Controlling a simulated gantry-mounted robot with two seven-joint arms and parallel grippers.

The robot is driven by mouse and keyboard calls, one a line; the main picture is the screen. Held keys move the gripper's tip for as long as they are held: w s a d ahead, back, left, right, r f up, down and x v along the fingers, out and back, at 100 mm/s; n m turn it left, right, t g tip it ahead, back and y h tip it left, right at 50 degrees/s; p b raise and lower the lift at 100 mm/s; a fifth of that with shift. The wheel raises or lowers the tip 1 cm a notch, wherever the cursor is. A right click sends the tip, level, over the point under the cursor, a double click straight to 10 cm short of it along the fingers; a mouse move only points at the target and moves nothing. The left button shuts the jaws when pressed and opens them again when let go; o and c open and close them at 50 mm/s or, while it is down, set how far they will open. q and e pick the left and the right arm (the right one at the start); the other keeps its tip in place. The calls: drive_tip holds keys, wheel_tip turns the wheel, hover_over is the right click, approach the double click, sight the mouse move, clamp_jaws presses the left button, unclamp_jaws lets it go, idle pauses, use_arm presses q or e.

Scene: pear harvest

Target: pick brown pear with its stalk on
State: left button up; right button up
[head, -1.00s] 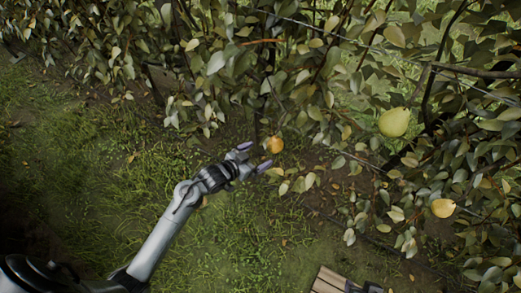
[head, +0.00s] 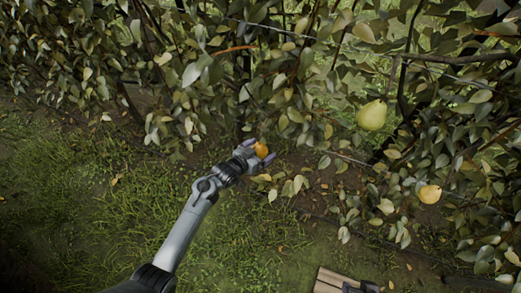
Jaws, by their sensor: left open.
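A small orange-brown pear (head: 261,150) hangs low at the edge of the foliage, left of centre in the head view. Its stalk is too small to make out. My left gripper (head: 257,158) is at this pear with its jaws open. The pear shows between or just beyond the fingertips; I cannot tell whether they touch it.
A large green-yellow pear (head: 372,115) and a smaller yellow-orange pear (head: 429,194) hang to the right among leaves. Branches and wires cross the foliage. A wooden crate (head: 330,281) stands at the bottom edge. Open grass lies at lower left.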

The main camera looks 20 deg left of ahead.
use_arm(q)
drive_tip(key=shift+w, duration=0.2)
drive_tip(key=shift+f, duration=0.1)
drive_tip(key=c, duration=1.1)
drive_tip(key=shift+c, duration=0.2)
drive_tip(key=shift+s+d+n+g+p, duration=0.15)
drive_tip(key=shift+s+n+g+p, duration=0.25)
drive_tip(key=shift+p, duration=1.2)
drive_tip(key=shift+s+g+p, duration=0.15)
drive_tip(key=shift+g+p, duration=0.15)
drive_tip(key=shift+p, duration=0.05)
